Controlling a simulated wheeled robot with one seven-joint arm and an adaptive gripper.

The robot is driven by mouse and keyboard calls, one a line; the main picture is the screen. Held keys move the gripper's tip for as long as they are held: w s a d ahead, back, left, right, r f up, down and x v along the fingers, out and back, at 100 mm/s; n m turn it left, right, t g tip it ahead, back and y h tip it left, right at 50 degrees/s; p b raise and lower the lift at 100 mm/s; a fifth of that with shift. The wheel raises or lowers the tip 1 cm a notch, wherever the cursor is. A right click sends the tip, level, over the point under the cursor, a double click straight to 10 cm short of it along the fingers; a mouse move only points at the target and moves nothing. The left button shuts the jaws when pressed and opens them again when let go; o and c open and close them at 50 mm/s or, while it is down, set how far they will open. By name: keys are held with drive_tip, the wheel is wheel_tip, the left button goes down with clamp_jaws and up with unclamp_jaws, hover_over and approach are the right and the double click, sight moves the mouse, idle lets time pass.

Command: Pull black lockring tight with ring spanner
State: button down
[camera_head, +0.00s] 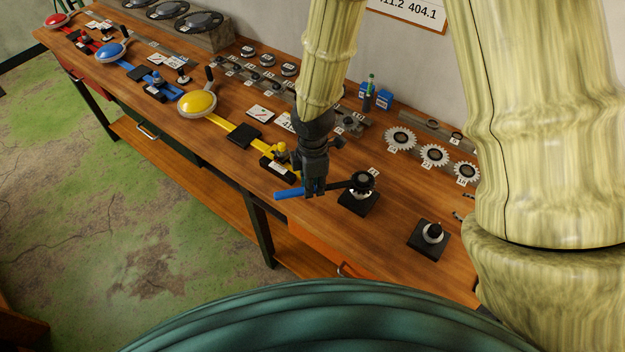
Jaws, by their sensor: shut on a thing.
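The ring spanner has a blue handle (289,193) and a dark shaft. Its ring end (362,181) is at a round black part on a black square base (359,205) near the bench's front edge. That part appears to be the black lockring; the spanner's ring hides most of it, and I cannot tell how fully it is seated. My gripper (314,191) points down and is shut on the spanner where the blue handle meets the dark shaft. The spanner lies roughly level, its handle pointing left toward the front edge.
A second black base (428,240) with a pale ring and dark post stands to the right. Toothed sprockets (434,155) lie behind. Blue boxes (383,99) stand by the wall. Bare wood lies between the bases.

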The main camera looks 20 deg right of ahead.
drive_tip(key=shift+s, duration=0.25)
drive_tip(key=shift+s+n, duration=0.65)
drive_tip(key=shift+n, duration=0.05)
drive_tip(key=shift+w+m+p, duration=0.4)
drive_tip(key=shift+w+p, duration=0.05)
drive_tip(key=shift+r, duration=0.1)
drive_tip(key=shift+r, duration=2.4)
